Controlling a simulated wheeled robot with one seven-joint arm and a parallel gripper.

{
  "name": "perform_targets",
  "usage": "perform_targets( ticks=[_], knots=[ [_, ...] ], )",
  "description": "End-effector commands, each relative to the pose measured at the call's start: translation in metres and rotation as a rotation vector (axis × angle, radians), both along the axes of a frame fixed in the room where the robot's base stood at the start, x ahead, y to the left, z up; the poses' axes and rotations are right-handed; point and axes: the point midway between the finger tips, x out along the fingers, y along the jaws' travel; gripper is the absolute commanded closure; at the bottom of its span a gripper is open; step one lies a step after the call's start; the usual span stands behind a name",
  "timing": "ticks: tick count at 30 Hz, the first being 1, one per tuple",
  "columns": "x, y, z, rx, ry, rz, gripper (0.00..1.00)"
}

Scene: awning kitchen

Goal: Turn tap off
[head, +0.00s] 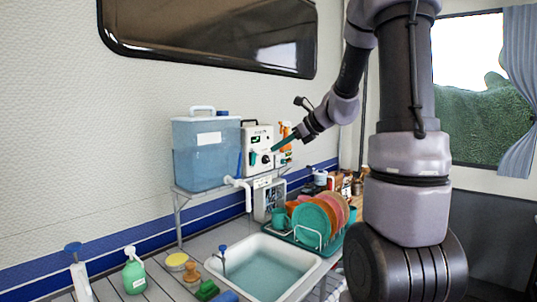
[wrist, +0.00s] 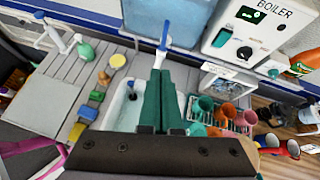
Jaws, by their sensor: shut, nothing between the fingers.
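The tap is a white spout (head: 236,182) with an upright blue lever (head: 240,164), at the lower right of a blue water container (head: 205,155). In the wrist view the blue lever (wrist: 165,33) stands just beyond my fingertips. My gripper (head: 275,149) has teal fingers pressed together and empty; it also shows in the wrist view (wrist: 160,76). In the head view the fingertips appear right of the lever, in front of the boiler panel. Contact with the tap cannot be told. I cannot tell whether water runs from the spout.
A white sink (head: 247,241) with water in it lies below. A rack of colored plates (head: 316,222) stands right of it. The boiler (head: 257,137) with its knob (wrist: 244,52) is on the wall side. A green soap bottle (head: 134,272) and sponges are at the left.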

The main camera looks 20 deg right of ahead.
Motion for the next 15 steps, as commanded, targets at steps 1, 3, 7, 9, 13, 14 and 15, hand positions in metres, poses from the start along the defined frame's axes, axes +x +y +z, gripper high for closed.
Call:
perform_targets(
  ticks=[1, 3, 7, 9, 13, 14, 15],
  knots=[
    [0.003, -0.001, -0.002, 0.011, 0.006, -0.012, 1.0],
    [0.007, 0.001, -0.004, 0.018, 0.009, -0.017, 1.0],
    [0.016, 0.01, -0.013, 0.018, 0.01, -0.014, 1.0],
    [0.024, 0.018, -0.021, 0.016, 0.011, -0.013, 1.0],
    [0.041, 0.035, -0.036, 0.016, 0.011, -0.012, 1.0],
    [0.045, 0.039, -0.04, 0.016, 0.011, -0.012, 1.0],
    [0.05, 0.044, -0.045, 0.016, 0.011, -0.012, 1.0]
  ],
)
